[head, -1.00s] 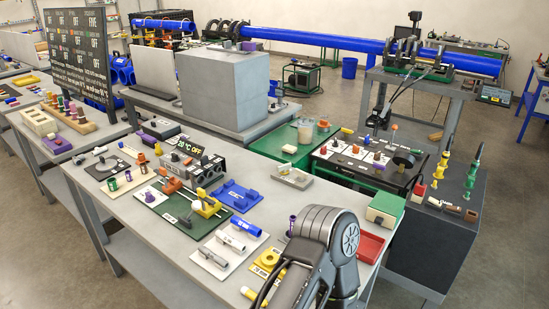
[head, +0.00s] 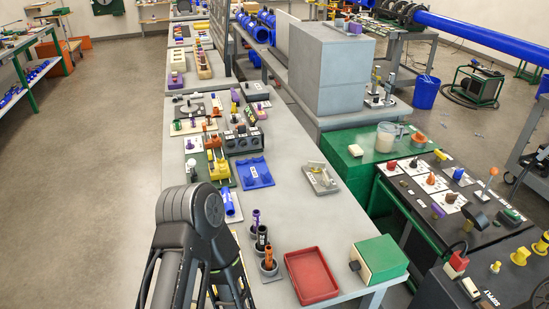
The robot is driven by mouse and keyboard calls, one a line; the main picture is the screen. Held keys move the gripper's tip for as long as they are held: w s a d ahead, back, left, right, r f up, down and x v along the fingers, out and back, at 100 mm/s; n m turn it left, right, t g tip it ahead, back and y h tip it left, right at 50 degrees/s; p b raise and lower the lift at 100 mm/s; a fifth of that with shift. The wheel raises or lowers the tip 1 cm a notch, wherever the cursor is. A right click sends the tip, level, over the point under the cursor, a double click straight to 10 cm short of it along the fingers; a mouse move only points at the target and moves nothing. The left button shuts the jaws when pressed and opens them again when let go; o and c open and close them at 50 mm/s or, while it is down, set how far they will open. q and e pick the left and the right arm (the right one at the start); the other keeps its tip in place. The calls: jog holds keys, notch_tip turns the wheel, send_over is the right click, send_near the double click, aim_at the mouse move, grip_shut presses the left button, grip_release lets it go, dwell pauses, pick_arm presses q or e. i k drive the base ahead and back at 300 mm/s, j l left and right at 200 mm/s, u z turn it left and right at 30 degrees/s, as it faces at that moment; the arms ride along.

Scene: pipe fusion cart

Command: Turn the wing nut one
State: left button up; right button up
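I cannot make out for certain which part is wing nut one. Yellow knob-like fittings (head: 519,256) stand on the dark cart top (head: 480,284) at the lower right of the head view; they are too small to identify as wing nuts. One of my dark arms rises from the bottom edge left of centre, over the near end of the grey workbench (head: 290,220). It hides part of the bench. Neither gripper's fingertips show, and nothing held can be seen.
A red tray (head: 312,276) and a green-and-cream box (head: 378,260) sit at the bench's near end. Cups with tools (head: 268,262) stand beside my arm. A large grey block (head: 330,68) stands behind. A black panel with several knobs (head: 450,195) is at right. Floor at left is clear.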

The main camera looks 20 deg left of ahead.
aim_at(317, 166)
jog(key=l+u, duration=0.5)
jog(key=l, duration=0.8)
